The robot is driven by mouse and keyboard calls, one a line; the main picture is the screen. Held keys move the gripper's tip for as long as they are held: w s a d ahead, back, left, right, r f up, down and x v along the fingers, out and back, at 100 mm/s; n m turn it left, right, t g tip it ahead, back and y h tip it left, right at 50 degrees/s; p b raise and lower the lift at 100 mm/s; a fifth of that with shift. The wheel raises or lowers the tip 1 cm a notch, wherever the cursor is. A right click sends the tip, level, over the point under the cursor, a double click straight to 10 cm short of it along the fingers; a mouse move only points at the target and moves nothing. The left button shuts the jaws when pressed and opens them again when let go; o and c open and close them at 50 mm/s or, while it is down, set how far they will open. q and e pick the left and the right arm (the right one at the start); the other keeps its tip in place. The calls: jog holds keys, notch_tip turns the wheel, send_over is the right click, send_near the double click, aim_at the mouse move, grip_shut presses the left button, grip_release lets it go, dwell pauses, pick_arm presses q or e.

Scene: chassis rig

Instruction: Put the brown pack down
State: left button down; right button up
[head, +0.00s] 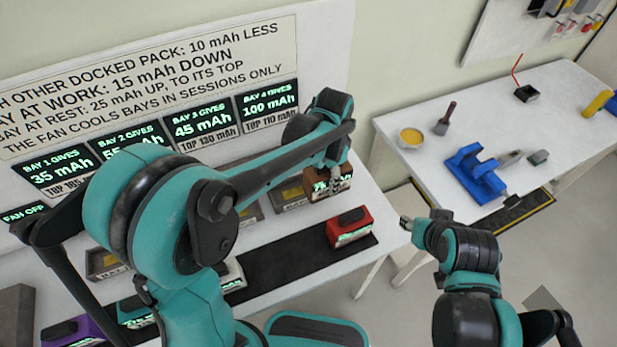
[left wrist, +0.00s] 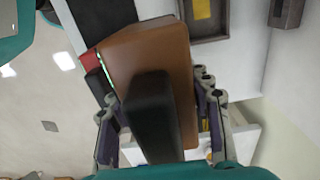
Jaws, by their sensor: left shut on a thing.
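The brown pack (head: 331,186) is held by my left gripper (head: 332,168) near the right end of the bench (head: 290,285), just right of an empty bay (head: 291,197). In the left wrist view the brown pack (left wrist: 180,70), with its black handle (left wrist: 150,120), lies between the two fingers of my left gripper (left wrist: 160,115). Whether its underside touches anything is hidden. My right gripper (head: 407,222) is off to the right, away from the pack; its fingers are too small to read.
A red pack (head: 349,228) sits on the black mat (head: 290,264) in front. A white pack (head: 232,276), a purple pack (head: 66,334) and another bay (head: 103,264) are further left. A second table (head: 440,172) holds a yellow bowl (head: 411,138) and a blue fixture (head: 474,173).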

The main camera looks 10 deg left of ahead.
pick_arm(q)
jog(key=w+a+f+b, duration=0.1)
jog(key=a+f, duration=0.1)
jog(key=a, duration=0.1)
jog(key=w+a+f+b, duration=0.1)
jog(key=a+f, duration=0.1)
jog(key=a, duration=0.2)
jog(key=w+a+f, duration=0.2)
jog(key=a+f, duration=0.1)
jog(key=a, duration=0.1)
jog(key=shift+b, duration=0.4)
jog(key=shift+d+f+b, duration=0.1)
jog(key=shift+f+b, duration=0.6)
jog(key=shift+f, duration=1.3)
jog(key=c, duration=0.7)
grip_release()
jog(key=shift+f, duration=0.1)
